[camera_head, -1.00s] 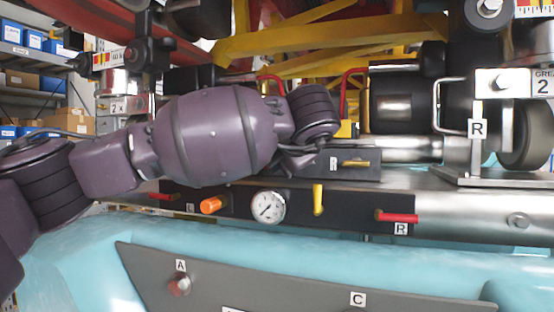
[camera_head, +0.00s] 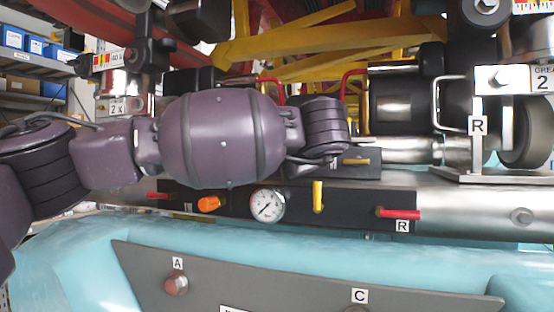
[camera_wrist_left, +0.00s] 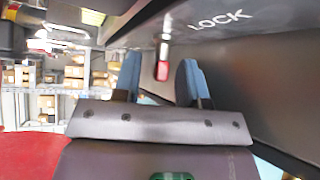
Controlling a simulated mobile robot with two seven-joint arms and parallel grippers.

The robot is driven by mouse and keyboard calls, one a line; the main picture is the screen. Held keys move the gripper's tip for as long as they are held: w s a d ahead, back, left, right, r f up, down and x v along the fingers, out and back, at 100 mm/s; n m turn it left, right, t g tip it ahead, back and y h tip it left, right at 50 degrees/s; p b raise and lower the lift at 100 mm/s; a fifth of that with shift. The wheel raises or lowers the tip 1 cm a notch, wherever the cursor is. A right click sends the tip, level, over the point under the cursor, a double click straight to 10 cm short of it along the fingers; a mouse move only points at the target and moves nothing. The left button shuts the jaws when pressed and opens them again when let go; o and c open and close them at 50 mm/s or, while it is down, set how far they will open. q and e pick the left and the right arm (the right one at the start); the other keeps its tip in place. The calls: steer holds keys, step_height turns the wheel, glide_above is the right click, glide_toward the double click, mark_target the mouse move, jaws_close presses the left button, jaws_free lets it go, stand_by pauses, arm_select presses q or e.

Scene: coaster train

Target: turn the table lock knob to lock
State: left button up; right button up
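My left gripper (camera_wrist_left: 158,62) is open in the left wrist view, with its two blue-padded fingers apart. A small red-ended handle on a metal stem (camera_wrist_left: 163,68) shows in the gap between the fingers. It hangs near a dark panel (camera_wrist_left: 245,65) that carries the white word LOCK. I cannot tell whether it is the table lock knob, or how far it is from the fingertips. Nothing is seen gripped. In the head view my left arm reaches in from the left across the machine, and its gripper is hidden behind the wrist. My right gripper is in neither view.
Below my left arm, a black panel carries an orange knob (camera_head: 209,204), a round gauge (camera_head: 267,205), a yellow lever (camera_head: 318,197) and a red lever (camera_head: 399,214). A grey plate (camera_head: 250,285) lies in front. Yellow beams (camera_head: 330,40) and a metal cylinder stand behind.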

arm_select(q)
steer(key=shift+s+d+r, duration=0.1)
steer(key=shift+s+d, duration=0.15)
steer(key=shift+s, duration=0.25)
steer(key=b+v, duration=0.1)
steer(key=v, duration=0.8)
steer(key=shift+s, duration=0.35)
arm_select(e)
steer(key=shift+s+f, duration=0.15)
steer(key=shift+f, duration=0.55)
arm_select(q)
steer(key=shift+d+r, duration=0.1)
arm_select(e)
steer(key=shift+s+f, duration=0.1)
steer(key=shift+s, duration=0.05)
